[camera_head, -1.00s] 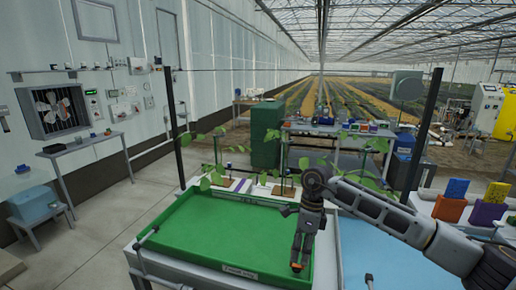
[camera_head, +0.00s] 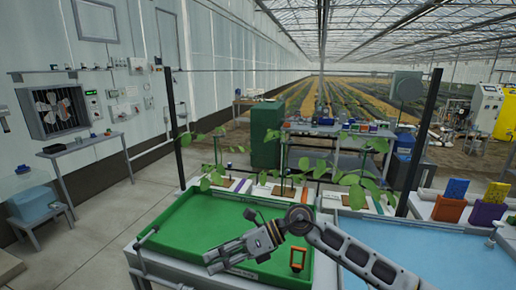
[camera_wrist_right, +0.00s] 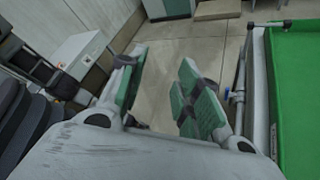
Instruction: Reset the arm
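My right gripper (camera_head: 213,260) reaches in from the right and points left, above the front part of the green tray (camera_head: 200,215). In the right wrist view its fingers (camera_wrist_right: 160,85) are apart, with only floor seen between them. An orange, loop-shaped piece (camera_head: 298,258) stands in the tray's front right corner, to the right of the gripper and apart from it. My left gripper is not in view.
A light blue surface (camera_head: 430,250) lies right of the tray. Leafy plants (camera_head: 365,185) stand behind the tray. Orange, purple and blue blocks (camera_head: 448,209) stand at the right. Open floor (camera_head: 95,240) lies to the left.

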